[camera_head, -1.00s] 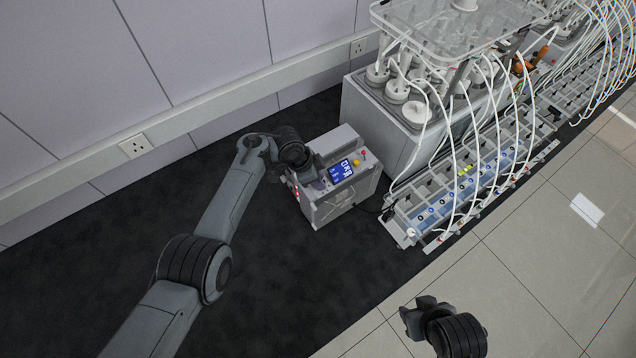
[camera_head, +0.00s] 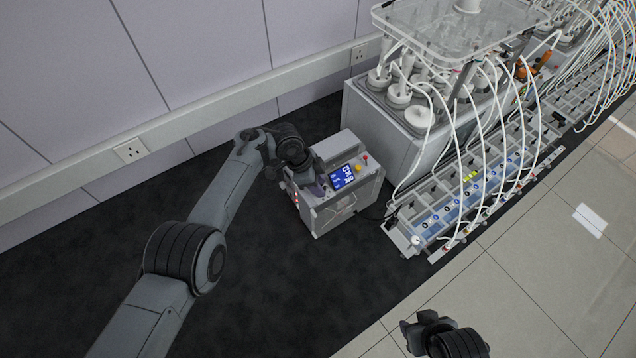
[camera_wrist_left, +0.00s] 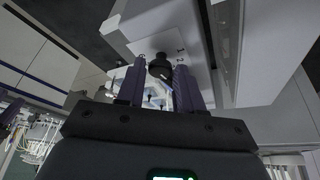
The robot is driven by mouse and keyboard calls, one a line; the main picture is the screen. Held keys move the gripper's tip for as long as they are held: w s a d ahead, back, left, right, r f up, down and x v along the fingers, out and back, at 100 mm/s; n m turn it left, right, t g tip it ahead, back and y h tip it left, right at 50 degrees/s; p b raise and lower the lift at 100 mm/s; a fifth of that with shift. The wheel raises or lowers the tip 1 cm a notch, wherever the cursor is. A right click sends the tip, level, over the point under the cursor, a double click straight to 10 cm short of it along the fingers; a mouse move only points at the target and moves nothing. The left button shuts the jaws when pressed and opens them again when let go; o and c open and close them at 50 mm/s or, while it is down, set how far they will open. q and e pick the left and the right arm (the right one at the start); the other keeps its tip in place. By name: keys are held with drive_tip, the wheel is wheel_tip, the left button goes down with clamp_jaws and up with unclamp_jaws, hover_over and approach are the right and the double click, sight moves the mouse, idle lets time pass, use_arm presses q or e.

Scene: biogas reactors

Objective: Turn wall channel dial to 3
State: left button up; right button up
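The black wall channel dial (camera_wrist_left: 160,67) shows in the left wrist view on a pale panel of the grey control box (camera_wrist_left: 140,28). Small digits are printed around it, with 1 and 2 on its right. A light mark shows at its lower right. My left gripper (camera_wrist_left: 160,72) has its two purple fingers apart, one on each side of the dial; I cannot tell whether they touch it. In the head view my left gripper (camera_head: 314,186) is at the left side of the box (camera_head: 338,212), where the dial is hidden. My right gripper (camera_head: 418,326) is far from the box.
The box has a blue screen (camera_head: 343,176), a yellow button (camera_head: 358,168) and a red one (camera_head: 365,157) on top. A reactor unit (camera_head: 385,125) with white hoses stands close behind it to the right. A long tube rack (camera_head: 440,215) is on the right. Dark floor (camera_head: 290,290) in front is clear.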

use_arm(q)
drive_tip(key=shift+o, duration=1.4)
drive_tip(key=p+v, duration=0.2)
drive_tip(key=v, duration=0.8)
drive_tip(key=shift+a+r, duration=0.2)
drive_tip(key=shift+r, duration=0.15)
drive_tip(key=shift+w+f, duration=0.1)
